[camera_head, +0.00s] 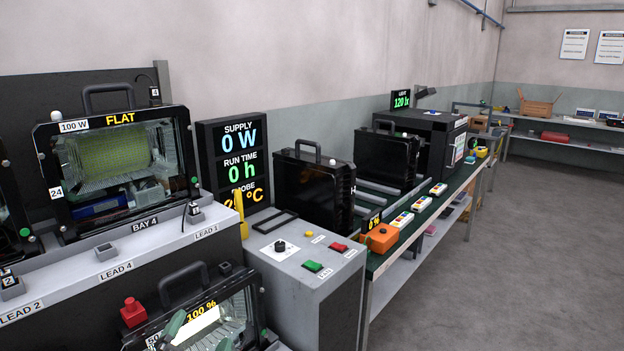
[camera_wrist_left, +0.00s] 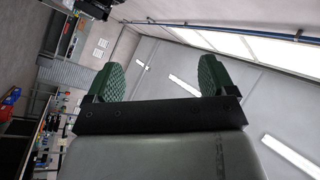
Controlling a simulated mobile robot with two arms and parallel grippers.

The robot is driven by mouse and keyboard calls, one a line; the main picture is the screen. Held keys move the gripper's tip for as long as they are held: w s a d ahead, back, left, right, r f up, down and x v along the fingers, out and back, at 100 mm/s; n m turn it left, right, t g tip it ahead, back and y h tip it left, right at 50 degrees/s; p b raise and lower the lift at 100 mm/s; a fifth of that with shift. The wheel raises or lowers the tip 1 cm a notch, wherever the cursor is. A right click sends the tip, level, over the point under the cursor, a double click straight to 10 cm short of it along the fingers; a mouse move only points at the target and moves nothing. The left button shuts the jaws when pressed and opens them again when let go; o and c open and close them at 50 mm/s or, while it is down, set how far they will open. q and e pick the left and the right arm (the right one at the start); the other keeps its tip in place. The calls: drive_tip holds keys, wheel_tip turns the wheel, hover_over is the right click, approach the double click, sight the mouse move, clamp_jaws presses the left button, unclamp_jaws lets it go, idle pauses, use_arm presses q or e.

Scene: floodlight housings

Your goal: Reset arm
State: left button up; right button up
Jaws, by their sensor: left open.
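My left gripper (camera_head: 198,336) shows at the bottom left of the head view, its green finger pads apart, in front of the lower floodlight housing marked 100 % (camera_head: 232,308). In the left wrist view the same gripper (camera_wrist_left: 160,78) has its two green pads wide apart with nothing between them. That view is tilted and looks past the pads to the ceiling and its light strips. Whether the gripper touches the lower housing cannot be told. My right gripper is not in view.
A floodlight housing labelled FLAT (camera_head: 118,160) stands on the bay shelf (camera_head: 170,240). A red knob (camera_head: 132,312) is near the lower housing. A grey control box (camera_head: 300,285) with buttons stands to the right, before a long bench with black housings (camera_head: 385,160). The floor (camera_head: 520,270) at right is clear.

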use_arm(q)
drive_tip(key=s+a+f+n+g+y, duration=0.35)
drive_tip(key=s+f+n+g, duration=0.25)
drive_tip(key=f, duration=0.4)
drive_tip(key=s+f+n+g, duration=0.1)
drive_tip(key=s+f+g, duration=0.4)
drive_tip(key=s, duration=0.4)
drive_tip(key=s+f+n+g, duration=0.1)
drive_tip(key=s+f+g, duration=0.45)
drive_tip(key=s, duration=0.35)
wheel_tip(320, 180, down, 25)
drive_tip(key=s+d+g+p, duration=0.1)
drive_tip(key=g+p, duration=0.1)
drive_tip(key=s+a+f+p, duration=0.1)
drive_tip(key=s+a+f, duration=0.2)
drive_tip(key=s+f, duration=1)
drive_tip(key=s, duration=0.3)
drive_tip(key=shift+s+f+g+h+p, duration=0.15)
drive_tip(key=shift+f+g+h+p, duration=0.15)
drive_tip(key=shift+f+g+h, duration=0.1)
drive_tip(key=shift+c, duration=0.2)
